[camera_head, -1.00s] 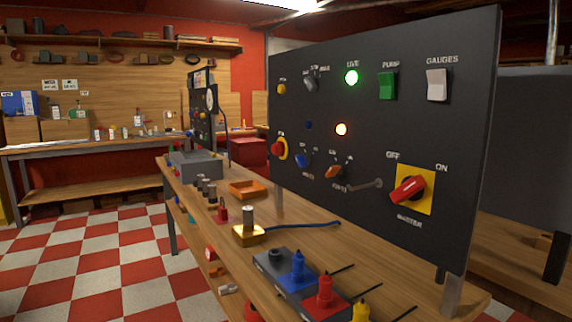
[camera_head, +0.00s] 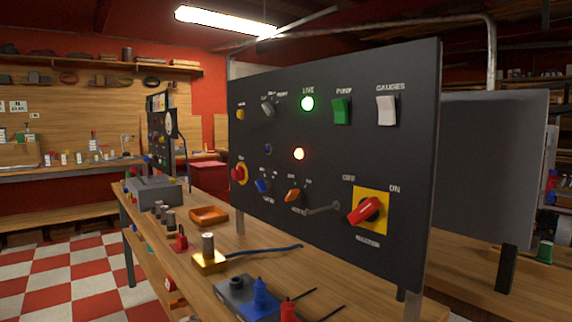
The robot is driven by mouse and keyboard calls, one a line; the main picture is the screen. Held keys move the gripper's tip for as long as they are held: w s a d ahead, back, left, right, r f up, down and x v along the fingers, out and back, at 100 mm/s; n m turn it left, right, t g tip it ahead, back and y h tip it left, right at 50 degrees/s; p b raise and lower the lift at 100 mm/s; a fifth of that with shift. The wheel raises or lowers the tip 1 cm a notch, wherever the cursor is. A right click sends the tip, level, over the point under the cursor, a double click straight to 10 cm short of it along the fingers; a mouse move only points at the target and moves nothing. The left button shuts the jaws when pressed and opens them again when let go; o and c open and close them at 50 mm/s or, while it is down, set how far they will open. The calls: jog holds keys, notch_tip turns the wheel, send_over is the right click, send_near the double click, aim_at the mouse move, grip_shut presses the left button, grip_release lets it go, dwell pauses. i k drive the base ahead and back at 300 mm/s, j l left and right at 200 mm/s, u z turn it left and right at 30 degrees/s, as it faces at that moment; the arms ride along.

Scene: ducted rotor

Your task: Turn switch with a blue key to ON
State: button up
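The blue key switch (camera_head: 262,186) is a small blue handle on the lower left part of the black control panel (camera_head: 330,150). It sits between a red round button on a yellow ring (camera_head: 240,173) and an orange key switch (camera_head: 293,195). The blue handle is tilted, and the small white labels around it are too blurred to read, so I cannot tell its position. My gripper is not in view.
A large red rotary switch (camera_head: 365,210) on a yellow plate is at the panel's lower right. A thin grey lever (camera_head: 322,208) sticks out beside it. The wooden bench (camera_head: 290,265) in front holds a gold block (camera_head: 209,262) with a blue cable and several plugs.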

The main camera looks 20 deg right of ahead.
aim_at(262, 185)
jog(key=i+j+u, duration=0.25)
jog(key=i, duration=0.35)
jog(key=i+u, duration=0.25)
jog(key=i, duration=0.4)
